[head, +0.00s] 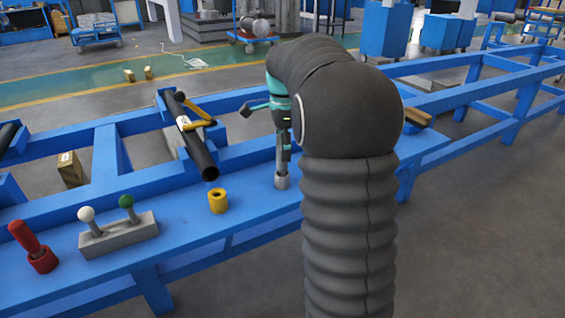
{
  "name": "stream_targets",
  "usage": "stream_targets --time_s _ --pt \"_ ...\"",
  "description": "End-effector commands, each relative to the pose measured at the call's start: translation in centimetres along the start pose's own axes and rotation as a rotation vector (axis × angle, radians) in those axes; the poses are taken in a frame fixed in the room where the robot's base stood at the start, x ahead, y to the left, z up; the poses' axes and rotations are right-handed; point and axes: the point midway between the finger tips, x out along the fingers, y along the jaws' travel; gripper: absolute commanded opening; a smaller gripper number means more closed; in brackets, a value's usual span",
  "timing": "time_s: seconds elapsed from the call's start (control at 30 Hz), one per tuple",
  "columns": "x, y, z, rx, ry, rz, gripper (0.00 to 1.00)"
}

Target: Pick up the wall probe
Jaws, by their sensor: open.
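No label marks the wall probe, and I cannot tell which tool it is. Two ball-topped pieces, one white (86,214) and one green (126,202), stand upright in a grey block (118,237) at the bench's left part. A red-handled tool (24,236) leans tilted in a red holder (43,262) farther left. My gripper (284,163) is open and points down at the bench, right of these pieces. A short grey cylinder (282,181) is right under or between its fingertips; contact cannot be told. My dark arm hides part of the bench on the right.
A yellow ring-shaped cup (217,201) stands on the blue bench (185,226) left of my gripper. A black tube (196,148) with a yellow clamp (199,112) lies across the blue frame behind. The bench between grey block and yellow cup is clear.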

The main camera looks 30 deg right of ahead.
Motion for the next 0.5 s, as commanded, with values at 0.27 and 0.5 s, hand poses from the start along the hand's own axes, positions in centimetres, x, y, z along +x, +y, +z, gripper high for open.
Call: stream_targets --time_s 0.27,0.5 --pt "3.9 -0.2 0.2 0.000 0.000 0.004 0.61" --pt "4.6 -0.2 0.2 -0.001 0.000 0.002 0.61"
